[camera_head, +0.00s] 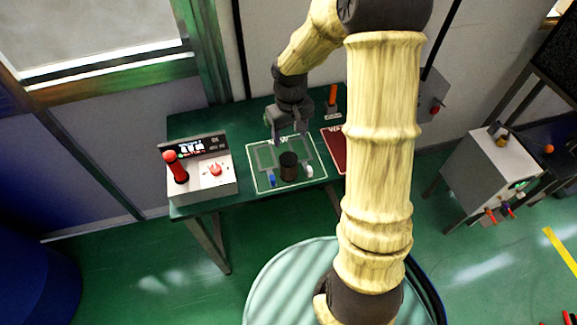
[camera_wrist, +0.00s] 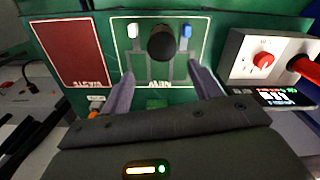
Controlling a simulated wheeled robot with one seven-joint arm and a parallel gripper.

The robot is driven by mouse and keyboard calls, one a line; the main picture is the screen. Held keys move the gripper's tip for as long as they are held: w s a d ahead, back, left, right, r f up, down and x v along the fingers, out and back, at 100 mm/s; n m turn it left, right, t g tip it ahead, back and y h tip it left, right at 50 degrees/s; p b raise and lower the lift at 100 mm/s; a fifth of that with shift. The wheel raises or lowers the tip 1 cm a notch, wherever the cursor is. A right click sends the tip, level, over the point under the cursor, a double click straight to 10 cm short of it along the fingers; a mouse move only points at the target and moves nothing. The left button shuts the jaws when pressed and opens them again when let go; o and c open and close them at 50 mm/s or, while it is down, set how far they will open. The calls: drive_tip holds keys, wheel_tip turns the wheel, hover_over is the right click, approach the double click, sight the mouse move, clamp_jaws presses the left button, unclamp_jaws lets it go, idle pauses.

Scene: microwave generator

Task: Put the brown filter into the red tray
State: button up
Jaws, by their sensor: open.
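The brown filter (camera_head: 288,167) is a dark upright cylinder on the green board with white outlines in the middle of the table. In the wrist view the brown filter (camera_wrist: 162,43) stands beyond my fingertips, centred between them. The red tray (camera_head: 335,150) is a flat red panel with a white border, right of the board and partly hidden by my arm. In the wrist view the red tray (camera_wrist: 75,52) lies to the left. My gripper (camera_head: 290,138) is open and empty, behind the filter and apart from it. Its two fingers show in the wrist view (camera_wrist: 160,80).
A small blue piece (camera_head: 272,180) and a small white piece (camera_head: 309,171) flank the filter closely. A grey control box (camera_head: 205,170) with a red lever and knob stands at the table's left. An orange-handled item (camera_head: 333,96) is at the back.

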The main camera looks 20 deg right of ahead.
sight(290, 159)
wheel_tip(290, 159, down, 11)
drive_tip(key=shift+f+p, duration=0.15)
drive_tip(key=shift+p, duration=0.15)
drive_tip(key=shift+f, duration=0.1)
drive_tip(key=shift+s+a+f+p, duration=0.1)
drive_tip(key=shift+f+p, duration=0.2)
drive_tip(key=shift+f, duration=0.95)
drive_tip(key=shift+s+a+f+p, duration=0.1)
drive_tip(key=shift+f+p, duration=0.15)
drive_tip(key=shift+f, duration=1)
drive_tip(key=c, duration=0.8)
drive_tip(key=shift+c, duration=0.2)
drive_tip(key=shift+r, duration=0.15)
